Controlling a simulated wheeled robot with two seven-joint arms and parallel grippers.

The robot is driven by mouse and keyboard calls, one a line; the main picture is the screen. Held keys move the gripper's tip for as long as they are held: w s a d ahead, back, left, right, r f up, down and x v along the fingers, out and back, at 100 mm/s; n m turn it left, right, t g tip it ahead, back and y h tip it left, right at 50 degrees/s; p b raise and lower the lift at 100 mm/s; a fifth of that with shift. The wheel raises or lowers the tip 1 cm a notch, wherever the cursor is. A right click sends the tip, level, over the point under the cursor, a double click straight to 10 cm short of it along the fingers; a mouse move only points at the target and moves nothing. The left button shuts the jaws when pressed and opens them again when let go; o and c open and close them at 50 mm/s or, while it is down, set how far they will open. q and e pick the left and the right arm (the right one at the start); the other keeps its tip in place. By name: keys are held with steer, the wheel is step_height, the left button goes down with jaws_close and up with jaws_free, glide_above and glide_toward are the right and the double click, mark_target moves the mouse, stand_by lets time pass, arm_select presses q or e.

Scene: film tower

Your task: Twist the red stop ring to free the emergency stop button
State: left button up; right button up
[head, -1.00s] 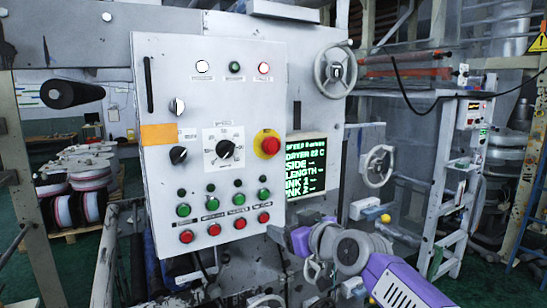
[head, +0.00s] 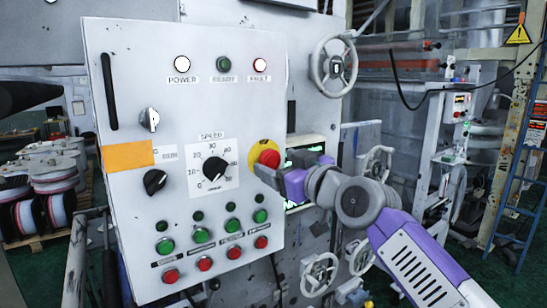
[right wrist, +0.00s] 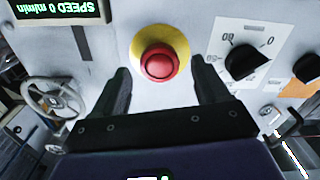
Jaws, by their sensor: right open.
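The red emergency stop button (head: 269,158) sits on a yellow disc (head: 257,149) at the right edge of the grey control panel. In the right wrist view the red button (right wrist: 159,63) and its yellow surround (right wrist: 137,47) lie ahead of the fingertips. My right gripper (head: 262,172) is at the panel's right edge, beside the button in the head view. In the right wrist view its two dark fingers (right wrist: 159,78) are spread wide, one on each side of the button, with nothing held. Whether they touch the panel cannot be told. My left gripper is not in view.
The panel (head: 215,105) carries a speed dial (head: 215,169), a black selector knob (head: 155,182) and rows of green and red buttons below. A handwheel (head: 334,66) stands at the upper right. The display (head: 305,150) is partly hidden behind my right arm.

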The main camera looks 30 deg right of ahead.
steer(key=shift+w, duration=1.1)
steer(key=shift+c, duration=0.3)
steer(key=c, duration=1)
steer(key=m+p, duration=0.1)
steer(key=m, duration=0.3)
steer(key=shift+m, duration=0.4)
steer(key=shift+m+p, duration=0.5)
steer(key=shift+m, duration=1.7)
